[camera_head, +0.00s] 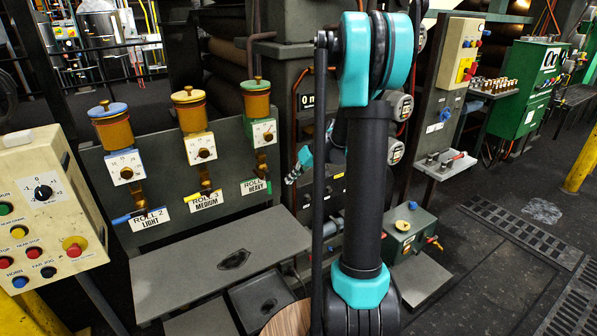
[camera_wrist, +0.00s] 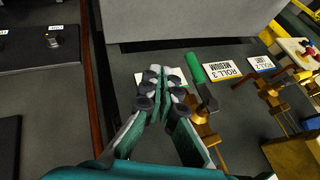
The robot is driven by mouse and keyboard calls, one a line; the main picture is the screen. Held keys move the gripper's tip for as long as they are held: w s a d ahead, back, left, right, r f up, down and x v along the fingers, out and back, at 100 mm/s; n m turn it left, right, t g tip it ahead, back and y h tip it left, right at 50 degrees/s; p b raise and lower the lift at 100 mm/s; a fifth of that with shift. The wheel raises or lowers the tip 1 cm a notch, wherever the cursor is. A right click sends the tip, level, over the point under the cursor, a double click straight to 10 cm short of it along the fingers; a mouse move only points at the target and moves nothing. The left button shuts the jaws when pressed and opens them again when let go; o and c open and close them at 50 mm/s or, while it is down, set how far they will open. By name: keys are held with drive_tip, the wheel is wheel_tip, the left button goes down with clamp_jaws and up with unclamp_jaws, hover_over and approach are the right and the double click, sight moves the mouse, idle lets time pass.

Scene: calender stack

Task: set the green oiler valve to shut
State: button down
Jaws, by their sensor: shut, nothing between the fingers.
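The green oiler valve shows in the wrist view as a green lever handle (camera_wrist: 196,67) on a dark hub. It points toward the picture's top, away from the oiler, roughly in line with its brass pipe. In the head view the green handle (camera_head: 268,187) is small, beside the HEAVY label, below the green-lidded oiler (camera_head: 257,98). My gripper (camera_wrist: 160,72) is shut and empty, with its fingertips just left of the green handle and apparently apart from it; depth is hard to judge. In the head view my gripper (camera_head: 290,179) is right of the lever, partly behind my arm.
Yellow-lidded (camera_head: 190,108) and blue-lidded (camera_head: 116,127) oilers stand to the left. Their yellow (camera_wrist: 246,79) and blue (camera_wrist: 284,71) handles lie sideways. A grey shelf (camera_head: 180,280) juts out below. A button panel (camera_head: 45,205) stands far left.

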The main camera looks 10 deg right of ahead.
sight(269, 183)
drive_tip(key=shift+a+f, duration=0.25)
drive_tip(key=shift+a, duration=0.55)
drive_tip(key=shift+a+f, duration=0.25)
drive_tip(key=shift+a, duration=0.55)
drive_tip(key=shift+a+f, duration=0.25)
drive_tip(key=shift+a, duration=0.55)
